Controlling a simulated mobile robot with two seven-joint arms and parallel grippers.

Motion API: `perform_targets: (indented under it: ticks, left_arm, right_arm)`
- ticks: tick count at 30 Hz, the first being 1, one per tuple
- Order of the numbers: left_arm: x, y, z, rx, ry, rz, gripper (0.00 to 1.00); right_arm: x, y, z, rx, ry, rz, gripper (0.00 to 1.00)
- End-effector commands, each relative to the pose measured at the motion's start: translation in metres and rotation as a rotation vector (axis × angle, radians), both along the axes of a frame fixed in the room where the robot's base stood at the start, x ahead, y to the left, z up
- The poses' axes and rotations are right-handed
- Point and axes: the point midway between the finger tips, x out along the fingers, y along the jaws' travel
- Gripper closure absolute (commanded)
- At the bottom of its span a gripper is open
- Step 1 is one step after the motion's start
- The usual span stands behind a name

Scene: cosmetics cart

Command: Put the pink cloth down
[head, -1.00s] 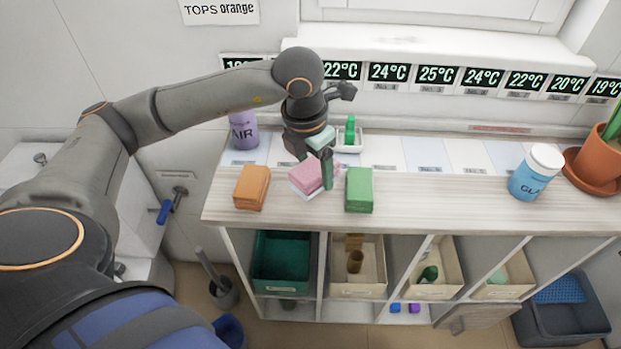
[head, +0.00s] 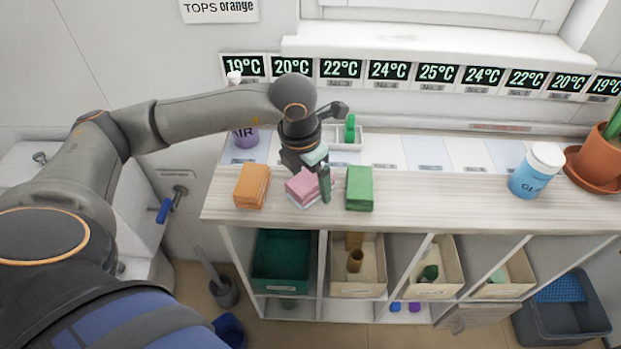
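The pink cloth (head: 301,187) is a folded block low over the light wooden counter (head: 420,199), between an orange block (head: 252,187) and a green block (head: 359,188). A pale layer shows along its lower edge. My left gripper (head: 309,178) reaches down to it from behind, with one dark finger against its right side. The gripper looks shut on the cloth; the other finger is mostly hidden. Whether the cloth touches the counter is hard to tell. My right gripper is out of view.
Behind stand a purple AIR bottle (head: 246,137) and a white tray with a green item (head: 350,128). A blue jar (head: 536,172) and a potted plant (head: 597,160) stand at the right. The counter between the green block and the jar is clear. Bins sit in cubbies below.

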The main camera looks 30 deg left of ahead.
Motion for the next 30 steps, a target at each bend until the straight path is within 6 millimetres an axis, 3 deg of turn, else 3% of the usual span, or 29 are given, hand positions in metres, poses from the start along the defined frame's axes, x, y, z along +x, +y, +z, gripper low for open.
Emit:
perform_targets:
  ticks: [13,24,30]
  left_arm:
    - [0.000,0.000,0.008,0.000,-0.002,0.000,0.01]
    - [-0.011,0.003,0.084,0.000,-0.006,0.000,0.01]
    - [-0.016,0.004,0.113,-0.001,-0.003,0.001,0.01]
  right_arm:
    - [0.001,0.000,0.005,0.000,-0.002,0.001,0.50]
    - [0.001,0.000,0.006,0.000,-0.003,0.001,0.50]
    - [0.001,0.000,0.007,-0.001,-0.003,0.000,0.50]
